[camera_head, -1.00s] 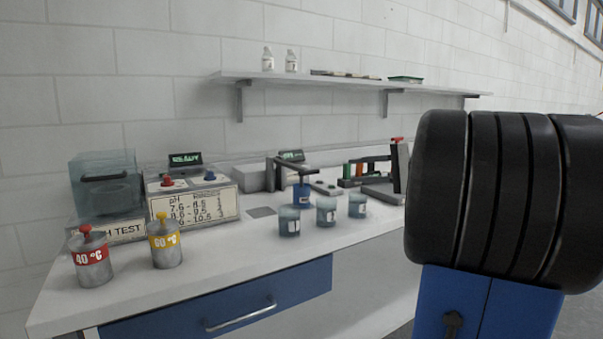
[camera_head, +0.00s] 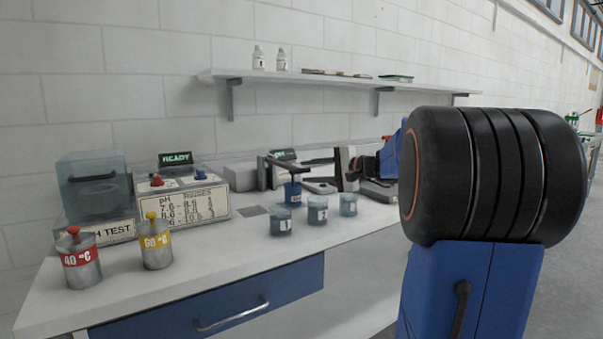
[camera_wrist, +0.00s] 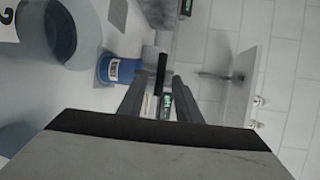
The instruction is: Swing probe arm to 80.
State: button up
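The probe arm (camera_head: 283,166) is a dark bar on an upright by the grey station. It reaches out over a small blue labelled cup (camera_head: 293,191) at the back of the bench. My gripper (camera_head: 318,173) is just right of it, its pale palm facing left. In the wrist view, the two grey fingers of my gripper (camera_wrist: 164,84) stand apart. A black upright bar (camera_wrist: 161,74), likely part of the probe arm, shows between their tips; contact cannot be told. The blue cup (camera_wrist: 122,69) is left of the fingers. No angle scale is readable.
Several glass beakers (camera_head: 282,221) stand in front of the probe station. The pH test box (camera_head: 180,205) shows READY, with 40 °C (camera_head: 81,262) and 60 °C (camera_head: 156,246) canisters in front. A shelf (camera_head: 330,82) hangs above.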

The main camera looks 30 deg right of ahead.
aim_at(303, 172)
jog(key=shift+x, duration=1.85)
jog(key=shift+f, duration=0.1)
grip_shut()
